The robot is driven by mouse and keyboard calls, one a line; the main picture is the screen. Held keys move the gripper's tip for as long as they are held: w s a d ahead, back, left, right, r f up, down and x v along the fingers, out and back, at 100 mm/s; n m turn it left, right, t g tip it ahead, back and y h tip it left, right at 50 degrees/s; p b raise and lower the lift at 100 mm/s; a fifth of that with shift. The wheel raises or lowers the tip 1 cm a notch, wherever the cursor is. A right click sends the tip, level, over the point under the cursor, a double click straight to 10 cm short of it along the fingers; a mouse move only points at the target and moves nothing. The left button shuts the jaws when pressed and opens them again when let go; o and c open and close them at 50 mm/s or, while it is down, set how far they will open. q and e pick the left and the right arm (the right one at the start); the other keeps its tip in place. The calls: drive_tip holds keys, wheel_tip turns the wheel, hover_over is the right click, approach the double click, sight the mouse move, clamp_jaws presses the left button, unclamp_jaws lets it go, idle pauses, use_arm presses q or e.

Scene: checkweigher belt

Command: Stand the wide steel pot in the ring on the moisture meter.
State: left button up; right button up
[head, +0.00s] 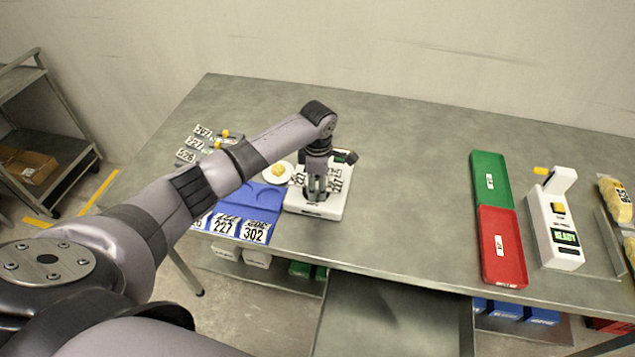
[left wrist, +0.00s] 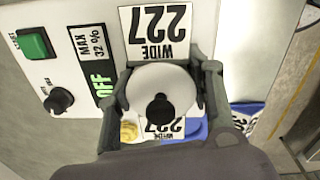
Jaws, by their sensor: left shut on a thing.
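The white moisture meter (head: 325,210) stands near the table's front edge. In the left wrist view its panel (left wrist: 88,15) has a green button, a black knob and a lit OFF display. My left gripper (head: 316,194) points down over the meter, shut on the pot. From above, the pot (left wrist: 148,78) shows as a pale round top with a black knob between the fingers. Labels reading "WIDE 227" lie on either side of it in the wrist view. The ring and the pot's base are hidden, so I cannot tell whether the pot is seated. My right gripper is out of view.
A blue tray (head: 262,193) with numbered labels is left of the meter, with a white dish (head: 268,173) behind it. Green (head: 492,200) and red (head: 513,268) trays and a white READY device (head: 548,230) stand right. The table between is clear.

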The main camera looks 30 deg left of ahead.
use_arm(q)
drive_tip(key=shift+s+d+f, duration=0.1)
drive_tip(key=shift+s+f, duration=0.25)
drive_tip(key=shift+f, duration=0.2)
drive_tip(key=o, duration=1.2)
drive_tip(key=shift+w+f, duration=0.2)
drive_tip(key=shift+f, duration=0.05)
drive_tip(key=shift+o, duration=0.2)
drive_tip(key=shift+r, duration=0.1)
drive_tip(key=shift+w+r, duration=0.1)
drive_tip(key=shift+r, duration=0.4)
wheel_tip(320, 180, up, 13)
drive_tip(key=shift+f+b, duration=0.15)
drive_tip(key=shift+b, duration=0.8)
